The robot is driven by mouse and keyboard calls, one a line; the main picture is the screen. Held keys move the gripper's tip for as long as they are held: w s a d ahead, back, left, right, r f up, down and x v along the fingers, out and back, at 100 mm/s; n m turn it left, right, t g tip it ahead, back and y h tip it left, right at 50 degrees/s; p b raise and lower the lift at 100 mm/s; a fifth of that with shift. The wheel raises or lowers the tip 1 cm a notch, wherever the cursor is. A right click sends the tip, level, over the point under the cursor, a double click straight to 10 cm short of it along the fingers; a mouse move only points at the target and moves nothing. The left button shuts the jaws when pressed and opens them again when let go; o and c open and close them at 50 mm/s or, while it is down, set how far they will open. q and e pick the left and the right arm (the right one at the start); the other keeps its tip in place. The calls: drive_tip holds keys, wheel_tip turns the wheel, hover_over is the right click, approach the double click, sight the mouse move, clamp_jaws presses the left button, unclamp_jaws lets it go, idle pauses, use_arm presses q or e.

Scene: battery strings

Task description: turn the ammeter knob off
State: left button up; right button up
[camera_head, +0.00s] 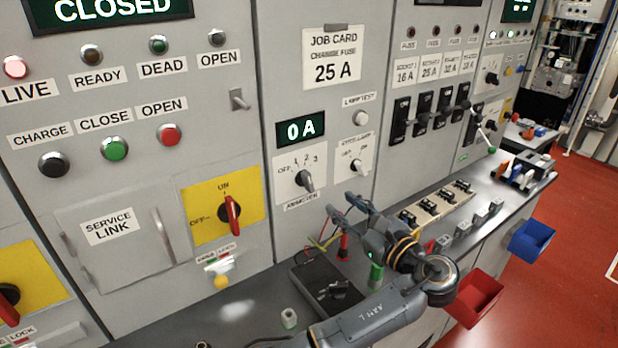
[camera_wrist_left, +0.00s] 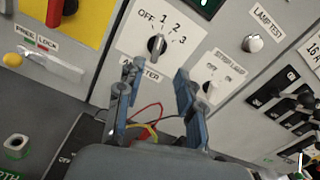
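The ammeter knob (camera_head: 305,181) is a dark-and-silver pointer knob on a white plate marked OFF, 1, 2, 3. I cannot tell for sure which mark it points at. It also shows in the left wrist view (camera_wrist_left: 156,46). The display (camera_head: 301,129) above it reads 0 A. My left gripper (camera_head: 340,204) is open and empty, below and to the right of the knob in the head view. In the left wrist view its two fingers (camera_wrist_left: 155,88) are spread, with the knob beyond and above the tips, not touched. My right gripper is not in view.
A yellow plate with a red switch (camera_head: 230,210) is to the left. A black meter (camera_head: 325,290) with leads lies on the bench below.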

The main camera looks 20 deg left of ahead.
sight(310, 181)
use_arm(q)
drive_tip(key=p+x, duration=0.2)
drive_tip(key=x, duration=0.8)
drive_tip(key=shift+w+a+p, duration=0.15)
drive_tip(key=shift+a+p, duration=0.15)
drive_tip(key=shift+w+a, duration=0.4)
drive_tip(key=shift+a, duration=0.05)
drive_tip(key=shift+w+a+f, duration=0.15)
drive_tip(key=shift+c, duration=0.2)
clamp_jaws()
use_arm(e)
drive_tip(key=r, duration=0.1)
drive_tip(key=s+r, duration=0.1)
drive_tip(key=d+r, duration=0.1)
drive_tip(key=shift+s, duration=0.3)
